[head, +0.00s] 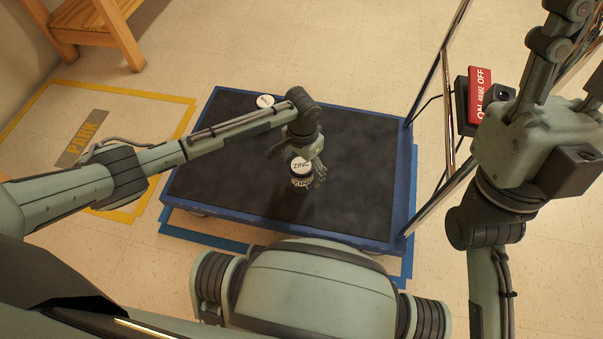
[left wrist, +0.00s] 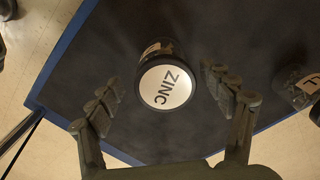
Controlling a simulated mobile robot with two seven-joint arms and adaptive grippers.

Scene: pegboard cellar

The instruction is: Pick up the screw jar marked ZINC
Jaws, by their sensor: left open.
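The screw jar marked ZINC (head: 300,163) stands upright on the dark top of a blue-edged cart (head: 240,190). It has a dark body and a white lid label, and in the left wrist view the jar (left wrist: 166,87) is near the middle. My left gripper (head: 298,168) is open over the jar. In the left wrist view its fingers (left wrist: 168,98) are apart, one on each side of the jar, with gaps to it. My right gripper (head: 560,70) is raised at the upper right, partly cut off, and its opening is unclear.
Another white-lidded jar (head: 265,101) stands near the cart's far edge; a jar also shows at the left wrist view's right edge (left wrist: 300,90). The cart's handle frame (head: 448,115) and a red ON/OFF sign (head: 479,93) are right. A wooden stand (head: 95,25) is far left.

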